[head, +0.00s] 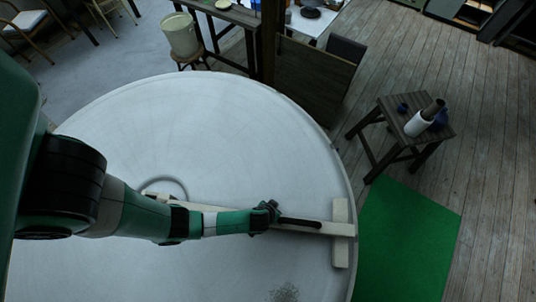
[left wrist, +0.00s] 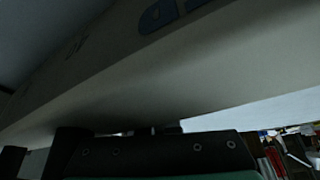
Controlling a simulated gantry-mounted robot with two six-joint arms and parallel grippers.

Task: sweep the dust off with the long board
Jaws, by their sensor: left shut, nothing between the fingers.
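The long board (head: 341,208) is pale and T-shaped, with a crosspiece at the right edge of a round white table and a long bar reaching left beneath my left arm. A grey-brown patch of dust (head: 285,293) lies on the table at the bottom edge of the head view. My left gripper (head: 300,222) is shut and empty over the bar, just left of the crosspiece; whether it touches is unclear. In the left wrist view a large pale surface with blue marks (left wrist: 160,85), apparently the board, fills most of the picture. My right gripper is out of view.
The round white table (head: 230,125) is mostly bare, with a faint ring by my forearm. A dark stool (head: 392,108) holding a white cylinder (head: 418,124) stands to the right. A green mat (head: 410,235) lies on the wooden floor. A pale bucket (head: 180,35) stands behind.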

